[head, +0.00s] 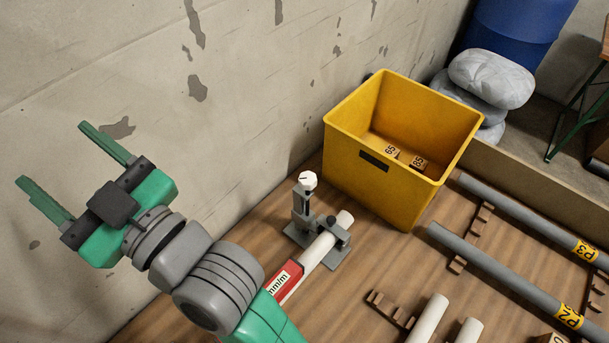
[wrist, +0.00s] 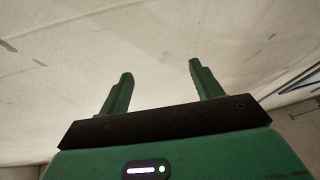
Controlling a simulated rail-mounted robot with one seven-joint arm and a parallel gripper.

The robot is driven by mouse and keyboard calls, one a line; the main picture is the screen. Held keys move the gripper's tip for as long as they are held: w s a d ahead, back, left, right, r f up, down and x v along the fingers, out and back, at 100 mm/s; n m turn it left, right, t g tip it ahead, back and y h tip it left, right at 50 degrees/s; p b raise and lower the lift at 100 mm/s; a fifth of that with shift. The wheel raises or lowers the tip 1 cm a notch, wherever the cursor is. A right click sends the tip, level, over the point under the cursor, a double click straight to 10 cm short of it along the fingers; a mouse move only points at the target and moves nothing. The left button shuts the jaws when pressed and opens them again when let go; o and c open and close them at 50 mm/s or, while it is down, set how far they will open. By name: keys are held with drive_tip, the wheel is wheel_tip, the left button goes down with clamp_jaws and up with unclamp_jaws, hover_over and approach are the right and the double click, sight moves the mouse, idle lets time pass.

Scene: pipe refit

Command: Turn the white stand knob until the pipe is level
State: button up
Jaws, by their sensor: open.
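The white stand knob (head: 307,180) sits on top of a grey pipe stand (head: 304,211) in the head view, left of the yellow crate. A white pipe (head: 320,249) rests in the stand, with a red level (head: 284,281) marked mm/m on it. The pipe's near end is hidden behind my arm; I cannot tell its exact tilt. My gripper (head: 72,164) is open and empty, raised at the left in front of the wall, well apart from the knob. The wrist view shows its two green fingers (wrist: 159,90) spread, with only wall between them.
The yellow crate (head: 358,178) stands just behind and right of the stand, holding tan blocks (head: 391,151). Grey pipes (head: 497,267) lie on brown racks (head: 470,240) at the right. White pipe ends (head: 427,318) show at the bottom. The wall (head: 250,110) bounds the left.

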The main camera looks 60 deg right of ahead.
drive_tip(key=s+d+f+m+g+h, duration=0.25)
drive_tip(key=d+f+m+h, duration=0.2)
drive_tip(key=d+f, duration=1.2)
drive_tip(key=m+g+h, duration=0.5)
drive_tip(key=g+h, duration=0.2)
drive_tip(key=g, duration=0.1)
approach(305, 172)
drive_tip(key=shift+w+d+f, duration=0.25)
drive_tip(key=shift+d, duration=0.2)
drive_tip(key=shift+w+d+f, duration=0.25)
drive_tip(key=shift+d, duration=0.2)
drive_tip(key=b+x, duration=0.1)
drive_tip(key=x, duration=0.7)
drive_tip(key=shift+w+a, duration=0.1)
drive_tip(key=shift+r, duration=0.1)
drive_tip(key=c, duration=1)
